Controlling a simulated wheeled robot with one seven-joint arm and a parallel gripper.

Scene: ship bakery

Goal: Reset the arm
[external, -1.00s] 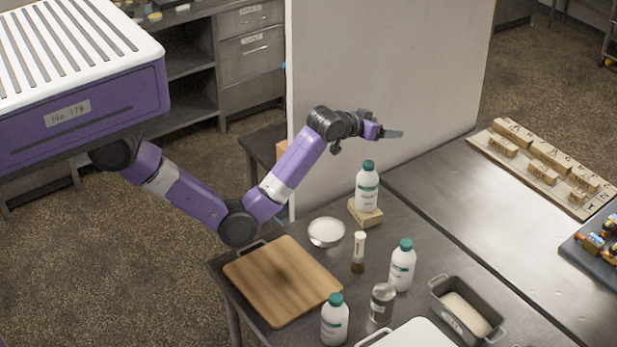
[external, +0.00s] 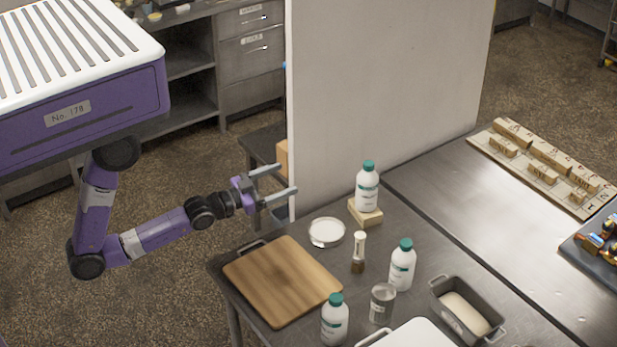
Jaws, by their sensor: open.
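My arm is purple with black joints and is folded low at the left, beside the steel table. My gripper (external: 280,182) is open and empty, its two grey fingers apart and pointing right. It is in the air near the table's far left corner, in front of the white partition, behind the wooden board. Nothing is between the fingers.
The steel table (external: 420,222) holds a wooden board (external: 283,280), a white dish (external: 326,232), a brush (external: 358,252), a metal can (external: 382,303), a grey pan (external: 440,297) and white bottles (external: 402,266). One bottle (external: 367,187) stands on a wooden block. A white partition (external: 385,90) rises behind.

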